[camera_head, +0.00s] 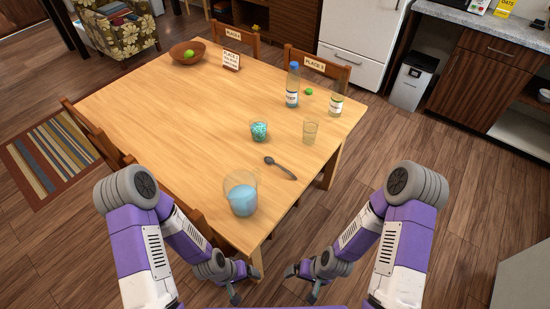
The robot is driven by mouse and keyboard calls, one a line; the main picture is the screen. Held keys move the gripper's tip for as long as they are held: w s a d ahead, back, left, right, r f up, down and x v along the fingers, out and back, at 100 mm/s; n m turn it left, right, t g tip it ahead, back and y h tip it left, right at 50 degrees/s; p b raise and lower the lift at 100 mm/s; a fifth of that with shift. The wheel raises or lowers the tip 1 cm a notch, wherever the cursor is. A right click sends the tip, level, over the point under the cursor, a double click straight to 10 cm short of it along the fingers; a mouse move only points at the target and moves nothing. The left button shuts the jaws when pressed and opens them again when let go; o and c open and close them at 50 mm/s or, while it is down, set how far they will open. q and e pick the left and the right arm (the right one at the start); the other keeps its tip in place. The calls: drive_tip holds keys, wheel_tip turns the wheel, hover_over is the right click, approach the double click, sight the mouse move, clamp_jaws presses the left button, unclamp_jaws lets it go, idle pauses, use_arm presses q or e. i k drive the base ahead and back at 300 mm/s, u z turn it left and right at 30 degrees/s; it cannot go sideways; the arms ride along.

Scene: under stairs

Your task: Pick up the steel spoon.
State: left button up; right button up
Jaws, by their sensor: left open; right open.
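The steel spoon (281,168) lies on the wooden table (160,95), near its right front edge, with its bowl toward the upper left and its handle toward the lower right. My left gripper (236,296) is low in front of the table's near corner, below and apart from the spoon. My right gripper (313,295) is also low, to the right of the left one and off the table. Both grippers are open, and I see nothing held in them.
A pitcher with blue liquid (242,195) stands left of the spoon. A glass of teal pieces (259,131) and an empty-looking glass (310,131) stand behind it. Bottles (292,88) stand farther back. Chairs (318,66) surround the table. Its left middle is clear.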

sight(269, 160)
drive_tip(key=u, duration=0.2)
drive_tip(key=k, duration=0.35)
drive_tip(key=u, duration=0.65)
drive_tip(key=i, duration=0.85)
drive_tip(key=z, duration=0.05)
